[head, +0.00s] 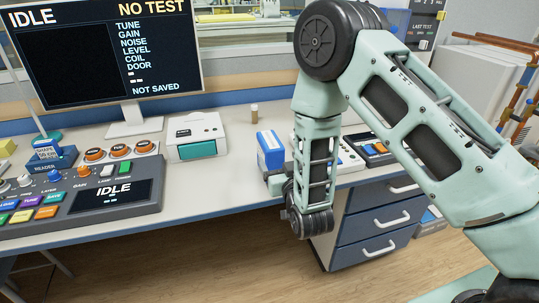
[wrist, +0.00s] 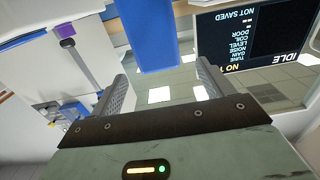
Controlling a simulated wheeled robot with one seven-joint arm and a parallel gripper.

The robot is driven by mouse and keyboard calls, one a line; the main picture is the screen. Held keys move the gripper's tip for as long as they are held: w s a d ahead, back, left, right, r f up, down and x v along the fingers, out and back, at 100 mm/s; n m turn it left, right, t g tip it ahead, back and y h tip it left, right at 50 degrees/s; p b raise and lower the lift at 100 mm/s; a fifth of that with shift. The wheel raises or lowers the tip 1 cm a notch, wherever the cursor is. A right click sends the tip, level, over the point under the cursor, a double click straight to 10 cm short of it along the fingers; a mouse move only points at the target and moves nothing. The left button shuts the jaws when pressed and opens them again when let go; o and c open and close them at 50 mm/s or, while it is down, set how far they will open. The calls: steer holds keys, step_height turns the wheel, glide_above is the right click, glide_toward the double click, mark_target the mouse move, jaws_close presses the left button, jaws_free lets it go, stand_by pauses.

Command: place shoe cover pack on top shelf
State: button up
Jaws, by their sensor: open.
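A blue pack with a white label (head: 270,150), which looks like the shoe cover pack, stands upright near the front edge of the desk in the head view. My gripper (head: 275,178) is low at the desk edge, right by the pack; my own arm partly hides its fingers there. In the wrist view my gripper (wrist: 163,70) is open, its two fingers spread apart. The blue pack (wrist: 146,40) shows at the gap between the fingertips. I cannot tell whether it touches either finger. No top shelf can be made out clearly.
A control console (head: 85,195) and a monitor (head: 100,50) fill the left. Drawers (head: 375,225) are under the desk at right.

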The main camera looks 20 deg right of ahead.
mark_target(271, 146)
steer(key=w, duration=0.3)
steer(key=w+p, duration=0.1)
steer(key=w, duration=0.4)
steer(key=shift+w+d+f+p, duration=0.1)
steer(key=shift+w+f+p, duration=0.15)
steer(key=shift+w+p, duration=0.1)
steer(key=c, duration=1.4)
steer(key=shift+o, duration=0.2)
steer(key=shift+r, duration=0.15)
step_height(271, 146, up, 8)
steer(key=shift+r+b, duration=0.2)
steer(key=shift+b, duration=0.15)
steer(key=shift+d+r, duration=0.1)
steer(key=shift+r, duration=0.25)
steer(key=s+d+f+p, duration=0.2)
steer(key=s+d, duration=0.4)
steer(key=d, duration=0.5)
steer(key=shift+d+f+p, duration=0.15)
steer(key=shift+d+p, duration=0.1)
steer(key=shift+p, duration=0.15)
